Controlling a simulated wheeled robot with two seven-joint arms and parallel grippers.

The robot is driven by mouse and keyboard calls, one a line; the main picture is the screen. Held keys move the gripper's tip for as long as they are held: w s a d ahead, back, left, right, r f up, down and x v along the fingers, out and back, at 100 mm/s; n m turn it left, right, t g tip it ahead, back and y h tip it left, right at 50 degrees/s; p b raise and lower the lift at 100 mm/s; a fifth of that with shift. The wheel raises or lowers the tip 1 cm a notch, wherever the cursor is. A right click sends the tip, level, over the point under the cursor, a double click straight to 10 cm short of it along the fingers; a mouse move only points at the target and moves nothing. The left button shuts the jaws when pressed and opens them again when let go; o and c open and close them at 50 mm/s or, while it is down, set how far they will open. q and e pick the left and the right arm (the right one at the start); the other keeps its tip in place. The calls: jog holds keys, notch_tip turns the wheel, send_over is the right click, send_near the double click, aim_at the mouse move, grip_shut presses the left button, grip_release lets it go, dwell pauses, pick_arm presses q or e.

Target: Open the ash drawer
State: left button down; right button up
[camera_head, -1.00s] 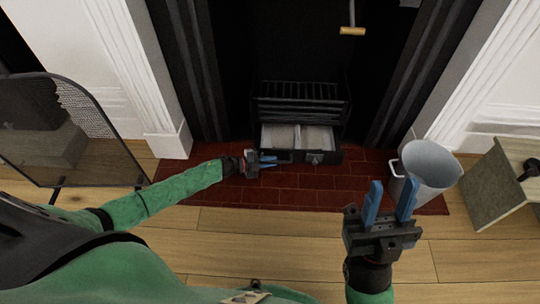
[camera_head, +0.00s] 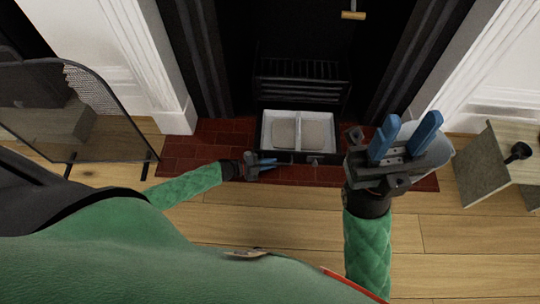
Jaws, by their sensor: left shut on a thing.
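The ash drawer (camera_head: 301,115) is out of the base of the black fire grate (camera_head: 300,86), with its pale two-part inside and pale grey contents showing from above. Its dark front (camera_head: 296,157) faces me, with a small knob near its middle. My right gripper (camera_head: 406,136) is open and empty, raised to the right of the drawer.
A grey bucket (camera_head: 437,157) stands on the red tile hearth (camera_head: 190,150), partly hidden behind my right gripper. A mesh fire screen (camera_head: 105,105) stands at the left. A wooden stand (camera_head: 485,170) is at the right. The wood floor (camera_head: 250,222) in front is clear.

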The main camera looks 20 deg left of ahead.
pick_arm(q)
jog(key=shift+s, duration=0.15)
jog(key=c, duration=1.5)
grip_release()
jog(key=shift+o, duration=0.2)
jog(key=p+v, duration=0.2)
jog(key=v, duration=0.4)
jog(key=shift+s+a+r, duration=0.15)
jog(key=shift+s+a, duration=0.05)
jog(key=shift+a, duration=0.15)
jog(key=shift+s+a, duration=0.25)
jog(key=shift+a, duration=0.15)
